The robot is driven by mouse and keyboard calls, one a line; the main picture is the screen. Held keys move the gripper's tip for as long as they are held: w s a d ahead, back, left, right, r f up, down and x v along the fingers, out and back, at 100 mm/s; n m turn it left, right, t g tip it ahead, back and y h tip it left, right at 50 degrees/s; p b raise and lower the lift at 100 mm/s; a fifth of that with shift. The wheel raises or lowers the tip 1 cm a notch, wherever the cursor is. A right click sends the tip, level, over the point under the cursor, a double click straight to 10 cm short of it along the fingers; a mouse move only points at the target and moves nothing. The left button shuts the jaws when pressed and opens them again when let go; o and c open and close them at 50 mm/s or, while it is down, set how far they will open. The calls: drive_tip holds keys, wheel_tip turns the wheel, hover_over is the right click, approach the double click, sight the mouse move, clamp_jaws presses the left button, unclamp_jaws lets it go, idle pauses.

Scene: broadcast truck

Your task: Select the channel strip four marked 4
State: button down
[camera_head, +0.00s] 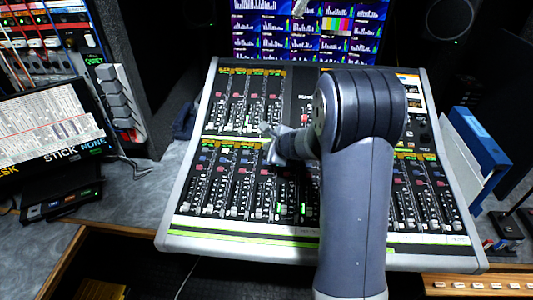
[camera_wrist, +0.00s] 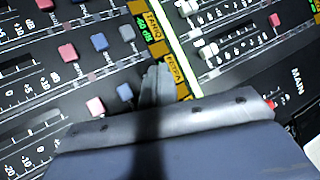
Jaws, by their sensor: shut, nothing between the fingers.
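The mixing console (camera_head: 190,215) fills the middle of the head view, with rows of channel strips carrying faders, coloured buttons and orange labels. No number 4 is readable, so I cannot tell which strip is four. My gripper (camera_head: 266,128) reaches left from my arm over the console's middle, between the upper and lower strip blocks. In the wrist view my gripper (camera_wrist: 157,72) is shut and empty, its tips close to an orange strip label (camera_wrist: 175,67). A blue button (camera_wrist: 125,91) and a pink button (camera_wrist: 95,107) lie just left of the fingers. Contact cannot be told.
My arm hides the console's centre right. A monitor wall (camera_head: 265,25) stands behind. A blue binder (camera_head: 480,145) stands at right. A speaker (camera_head: 450,18) is at the upper right.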

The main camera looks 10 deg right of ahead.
drive_tip(key=shift+f, duration=0.1)
idle(0.3)
drive_tip(key=shift+f+b, duration=0.35)
drive_tip(key=shift+b, duration=0.2)
drive_tip(key=shift+w+f+b, duration=0.1)
drive_tip(key=shift+f+b, duration=0.3)
drive_tip(key=shift+b, duration=0.1)
idle(0.4)
idle(0.3)
drive_tip(key=shift+r+p, duration=0.6)
drive_tip(key=shift+r, duration=0.25)
drive_tip(key=r+p, duration=0.2)
drive_tip(key=r, duration=0.1)
drive_tip(key=s+r+p, duration=0.1)
drive_tip(key=r, duration=0.1)
drive_tip(key=shift+a+p, duration=0.1)
drive_tip(key=shift+p, duration=0.3)
drive_tip(key=shift+w+f, duration=0.1)
drive_tip(key=shift+f, duration=0.05)
